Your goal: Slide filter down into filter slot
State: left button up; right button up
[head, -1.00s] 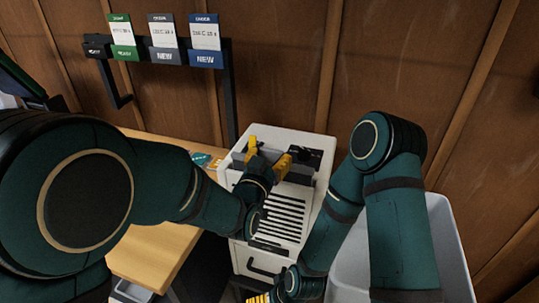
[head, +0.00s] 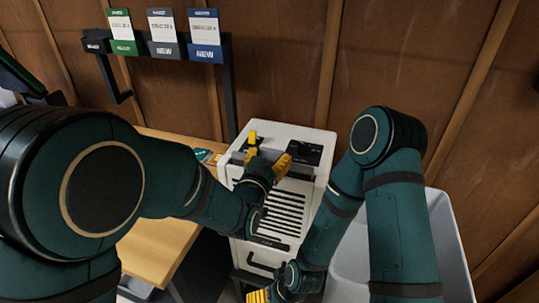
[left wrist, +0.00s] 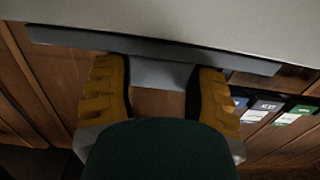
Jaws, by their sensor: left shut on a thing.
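My left gripper (head: 268,162) is at the upper front of the white boxy unit (head: 308,200), its yellow fingers shut on a grey piece that I take to be the filter (left wrist: 160,74). In the left wrist view the grey tab sits between the two fingers (left wrist: 160,95), and a long grey strip runs across behind it, along the unit's pale surface. How deep the filter sits in the slot cannot be told; the gripper hides most of that area. My right gripper (head: 258,296) is low at the bottom edge, only partly in view, below the unit's vents.
A dark panel (head: 305,152) is on top of the unit. A wall rail holds green, grey and blue cards (head: 205,52). A wooden table (head: 160,240) stands at left and a pale grey bin (head: 445,235) at right. The plank wall is close behind.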

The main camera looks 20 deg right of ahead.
pick_arm(q)
jog(key=shift+f, duration=0.8)
jog(key=o, duration=1.1)
jog(key=v, duration=1.2)
